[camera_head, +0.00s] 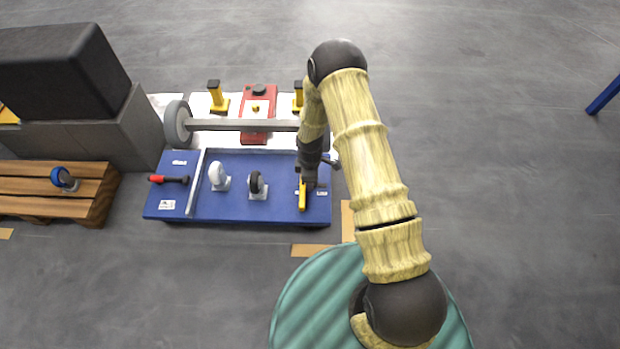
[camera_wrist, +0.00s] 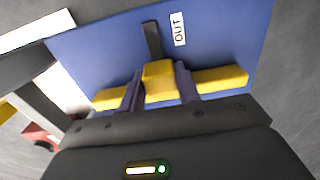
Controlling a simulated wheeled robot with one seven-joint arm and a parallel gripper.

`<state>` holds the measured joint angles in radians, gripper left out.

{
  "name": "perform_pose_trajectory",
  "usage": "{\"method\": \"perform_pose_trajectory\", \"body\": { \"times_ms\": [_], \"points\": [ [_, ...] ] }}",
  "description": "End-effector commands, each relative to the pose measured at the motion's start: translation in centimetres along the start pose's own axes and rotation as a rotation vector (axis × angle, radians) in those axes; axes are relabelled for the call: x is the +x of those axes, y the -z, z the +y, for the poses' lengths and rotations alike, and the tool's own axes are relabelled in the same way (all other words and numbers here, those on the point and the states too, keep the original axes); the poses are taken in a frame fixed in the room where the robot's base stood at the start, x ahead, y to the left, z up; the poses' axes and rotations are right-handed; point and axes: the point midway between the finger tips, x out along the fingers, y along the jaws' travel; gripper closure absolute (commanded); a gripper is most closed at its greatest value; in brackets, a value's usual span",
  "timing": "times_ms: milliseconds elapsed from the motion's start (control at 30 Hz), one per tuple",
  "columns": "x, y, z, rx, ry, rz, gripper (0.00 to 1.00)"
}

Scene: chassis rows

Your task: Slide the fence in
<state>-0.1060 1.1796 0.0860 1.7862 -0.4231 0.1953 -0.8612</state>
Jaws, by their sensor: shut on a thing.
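The yellow fence (camera_head: 302,196) is a bar on the right part of the blue board (camera_head: 235,208). It also shows in the wrist view (camera_wrist: 220,80), with a raised yellow block at its middle. My gripper (camera_head: 309,184) is at the fence, and in the wrist view its two dark fingers (camera_wrist: 158,84) are shut on that block. A dark slot (camera_wrist: 152,38) runs away from the block across the blue surface, beside a white label reading OUT (camera_wrist: 179,28). My gripper hides part of the fence in the head view.
A white caster (camera_head: 218,175), a black caster (camera_head: 257,184), a pale rail (camera_head: 195,182) and a red-handled tool (camera_head: 169,179) are on the board. A wheeled axle (camera_head: 235,125) lies behind, near a red fixture (camera_head: 258,100).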

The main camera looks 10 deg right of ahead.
Motion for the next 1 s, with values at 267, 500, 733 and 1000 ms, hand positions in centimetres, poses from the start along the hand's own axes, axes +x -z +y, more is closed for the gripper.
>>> {"method": "perform_pose_trajectory", "body": {
  "times_ms": [267, 500, 733, 1000],
  "points": [
    [-0.1, 2.7, 0.2, 0.005, -0.003, 0.002, 1.00],
    [-0.1, 2.9, 0.2, 0.003, -0.005, 0.006, 1.00],
    [-0.1, 3.0, 0.1, 0.002, -0.003, 0.006, 0.45],
    [-0.7, 2.9, 0.0, 0.002, -0.002, 0.005, 0.45]
  ]
}}
